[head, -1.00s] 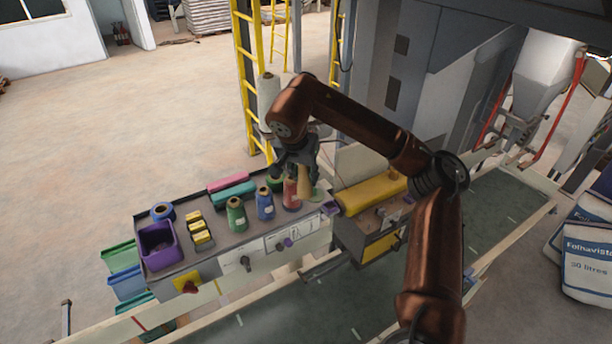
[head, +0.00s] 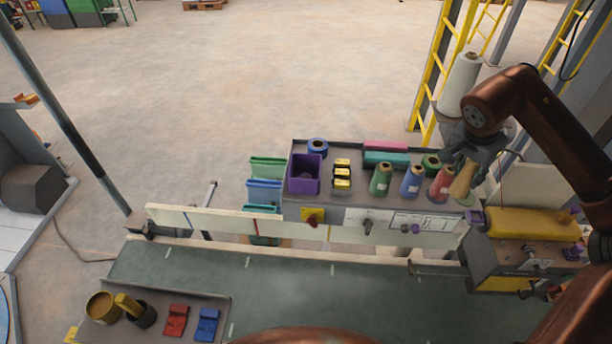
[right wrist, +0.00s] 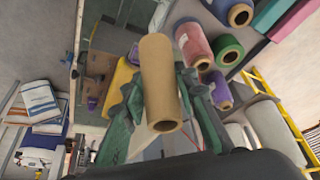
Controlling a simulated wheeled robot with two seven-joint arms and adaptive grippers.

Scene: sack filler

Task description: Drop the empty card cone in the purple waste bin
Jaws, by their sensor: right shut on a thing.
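The bare tan card cone (head: 463,180) is held by my right gripper (head: 467,156) at the right end of the grey bench top. In the right wrist view the cone (right wrist: 157,75) stands between the two green-grey fingers of the gripper (right wrist: 160,95), one on each side. A pale green disc (head: 467,198) shows just below the cone; I cannot tell whether they touch. The purple waste bin (head: 305,187) is at the left end of the bench top, open upward, well left of the gripper. My left gripper is not in view.
Between cone and bin stand red (head: 441,186), blue (head: 411,183) and green (head: 380,181) thread cones and yellow blocks (head: 342,174). A tall white thread cone (head: 460,82) is behind the gripper. A yellow roll (head: 530,222) lies to the right. A conveyor (head: 300,275) runs in front.

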